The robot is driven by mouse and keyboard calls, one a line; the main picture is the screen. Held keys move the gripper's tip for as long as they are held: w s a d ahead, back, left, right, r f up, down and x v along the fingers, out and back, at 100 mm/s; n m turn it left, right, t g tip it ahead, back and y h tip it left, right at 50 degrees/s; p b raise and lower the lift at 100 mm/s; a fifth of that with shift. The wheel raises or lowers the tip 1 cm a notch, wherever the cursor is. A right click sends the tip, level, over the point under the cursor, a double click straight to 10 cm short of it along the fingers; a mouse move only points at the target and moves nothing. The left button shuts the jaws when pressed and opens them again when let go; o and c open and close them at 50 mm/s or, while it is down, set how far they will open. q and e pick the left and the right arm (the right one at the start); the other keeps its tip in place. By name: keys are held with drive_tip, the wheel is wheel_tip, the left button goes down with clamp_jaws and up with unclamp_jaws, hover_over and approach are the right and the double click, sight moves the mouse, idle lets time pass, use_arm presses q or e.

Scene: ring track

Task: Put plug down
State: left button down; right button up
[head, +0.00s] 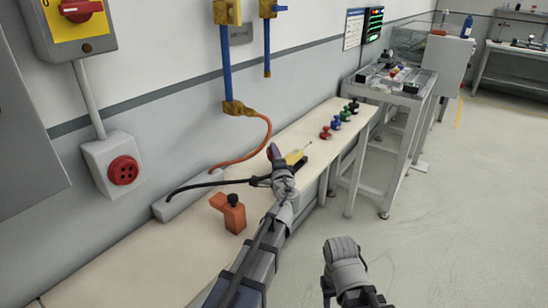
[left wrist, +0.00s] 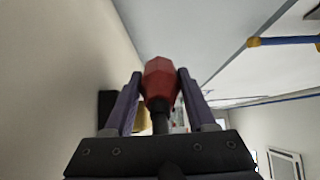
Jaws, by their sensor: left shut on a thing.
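A red plug (left wrist: 160,80) with a black stem shows between the two purple fingers in the left wrist view. My left gripper (head: 274,155) is shut on it. In the head view my left gripper is above the pale bench (head: 130,262), and the plug is hard to make out there. A black cable (head: 225,183) runs from the gripper to a grey strip (head: 180,203) along the wall. A red round socket (head: 122,170) is on the wall at left. My right arm shows at the bottom right, over the floor; its fingers cannot be made out.
An orange block with a black knob (head: 234,216) stands on the bench left of my left arm. A yellow device (head: 296,157) lies just beyond the gripper. Several coloured pegs (head: 338,120) stand farther along. An orange cable (head: 245,157) hangs by the wall. The floor at right is clear.

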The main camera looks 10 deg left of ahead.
use_arm(q)
drive_tip(key=shift+c, duration=1.1)
unclamp_jaws()
drive_tip(key=shift+r, duration=0.1)
drive_tip(key=v, duration=1.2)
drive_tip(key=shift+s, duration=0.1)
